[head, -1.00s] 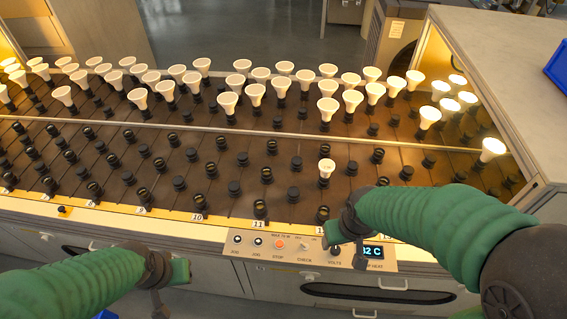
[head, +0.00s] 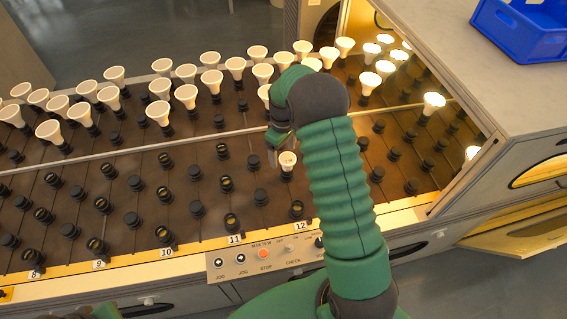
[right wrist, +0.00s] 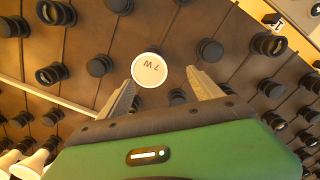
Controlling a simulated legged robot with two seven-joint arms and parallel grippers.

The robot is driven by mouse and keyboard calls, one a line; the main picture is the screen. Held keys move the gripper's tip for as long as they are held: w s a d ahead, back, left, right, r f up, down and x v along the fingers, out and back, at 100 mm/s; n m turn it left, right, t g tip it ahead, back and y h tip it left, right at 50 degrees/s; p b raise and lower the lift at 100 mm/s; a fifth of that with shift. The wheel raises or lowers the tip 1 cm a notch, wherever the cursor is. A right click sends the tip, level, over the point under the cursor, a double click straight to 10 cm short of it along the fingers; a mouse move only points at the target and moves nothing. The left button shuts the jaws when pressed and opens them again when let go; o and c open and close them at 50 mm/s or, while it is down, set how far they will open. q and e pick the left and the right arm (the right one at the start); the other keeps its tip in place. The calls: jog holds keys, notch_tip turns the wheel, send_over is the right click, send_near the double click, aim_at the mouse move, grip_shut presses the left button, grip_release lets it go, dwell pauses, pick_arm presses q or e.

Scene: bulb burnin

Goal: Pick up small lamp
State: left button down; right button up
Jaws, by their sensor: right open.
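The small lamp (head: 287,160) is a short white bulb standing upright in a black socket on the front half of the brown panel. In the right wrist view the small lamp (right wrist: 149,70) is a round white face marked "7 W". My right gripper (head: 276,152) is beside it in the head view, pointing down and partly hidden by its own wrist. In the right wrist view my right gripper (right wrist: 160,80) is open, with the lamp's face between and slightly beyond the fingertips. I cannot tell if they touch. My left gripper is out of view; only a bit of green arm shows at bottom left.
Empty black sockets (head: 231,221) surround the small lamp. A control strip (head: 262,257) runs along the front edge. A blue crate (head: 520,38) sits on the grey cabinet at right.

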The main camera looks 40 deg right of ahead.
aim_at(290, 158)
jog(key=f, duration=0.1)
jog(key=d+f, duration=0.1)
jog(key=f, duration=0.1)
jog(key=s+d+f, duration=0.1)
jog(key=f, duration=0.1)
jog(key=shift+d, duration=0.25)
jog(key=shift+w+a+f, duration=0.1)
jog(key=shift+a+f, duration=0.05)
jog(key=shift+f, duration=0.45)
jog(key=shift+w+a+f, duration=0.1)
jog(key=shift+a+f, duration=0.05)
jog(key=shift+f, duration=0.4)
jog(key=shift+w+a, duration=0.1)
jog(key=shift+a, duration=0.15)
jog(key=shift+c, duration=0.6)
jog(key=shift+d+f, duration=0.1)
jog(key=shift+d, duration=0.25)
jog(key=c, duration=0.9)
jog(key=shift+c, duration=1.3)
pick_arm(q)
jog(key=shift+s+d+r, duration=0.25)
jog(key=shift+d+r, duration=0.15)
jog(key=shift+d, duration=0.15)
pick_arm(e)
jog(key=shift+a, duration=0.2)
jog(key=shift+c, duration=0.5)
